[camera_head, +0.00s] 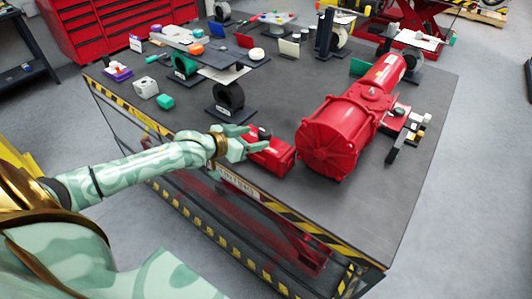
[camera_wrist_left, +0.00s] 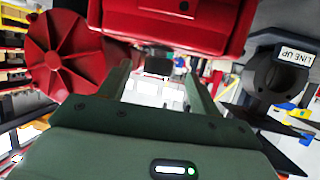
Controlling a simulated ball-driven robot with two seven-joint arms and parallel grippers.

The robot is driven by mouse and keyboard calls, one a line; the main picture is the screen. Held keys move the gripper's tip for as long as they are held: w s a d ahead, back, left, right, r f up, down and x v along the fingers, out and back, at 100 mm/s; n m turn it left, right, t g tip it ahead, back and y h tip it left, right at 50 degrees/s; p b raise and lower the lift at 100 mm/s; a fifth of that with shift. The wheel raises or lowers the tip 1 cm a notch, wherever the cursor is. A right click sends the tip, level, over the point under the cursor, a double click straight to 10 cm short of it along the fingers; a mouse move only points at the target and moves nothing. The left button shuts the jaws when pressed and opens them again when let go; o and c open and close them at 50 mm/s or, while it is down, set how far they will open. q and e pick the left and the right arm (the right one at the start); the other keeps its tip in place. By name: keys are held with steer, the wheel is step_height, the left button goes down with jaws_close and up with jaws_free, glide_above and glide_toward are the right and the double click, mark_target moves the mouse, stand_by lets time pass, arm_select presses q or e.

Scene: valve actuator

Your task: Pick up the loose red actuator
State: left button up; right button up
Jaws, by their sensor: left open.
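The smaller red actuator (camera_head: 272,158) is a boxy red block lying near the front edge of the dark table, left of a large red actuator (camera_head: 335,140). My left gripper (camera_head: 245,140) is at its left end, close to it, with the fingers apart. In the left wrist view the red block (camera_wrist_left: 175,25) spans the top, beyond my open left gripper (camera_wrist_left: 160,75). A dark stub on the block shows between the fingertips. I cannot tell whether the fingers touch it. The large actuator's ribbed round end (camera_wrist_left: 65,55) is at the left there.
A black ring on a stand (camera_head: 228,97) is behind my left gripper; it shows at the right of the wrist view (camera_wrist_left: 275,75). Valves and small parts crowd the back of the table. The right front of the tabletop (camera_head: 385,205) is clear.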

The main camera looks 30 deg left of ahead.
mark_target(269, 132)
arm_select(q)
steer(key=shift+x, duration=0.75)
steer(key=x, duration=0.1)
steer(key=b+x, duration=0.1)
steer(key=x, duration=0.3)
steer(key=shift+w+d+r+b, duration=0.15)
steer(key=shift+w+r+b, duration=0.15)
steer(key=shift+b, duration=0.1)
steer(key=shift+s, duration=0.1)
steer(key=shift+r, duration=0.1)
steer(key=shift+c, duration=1.2)
jaws_close()
steer(key=shift+r, duration=0.15)
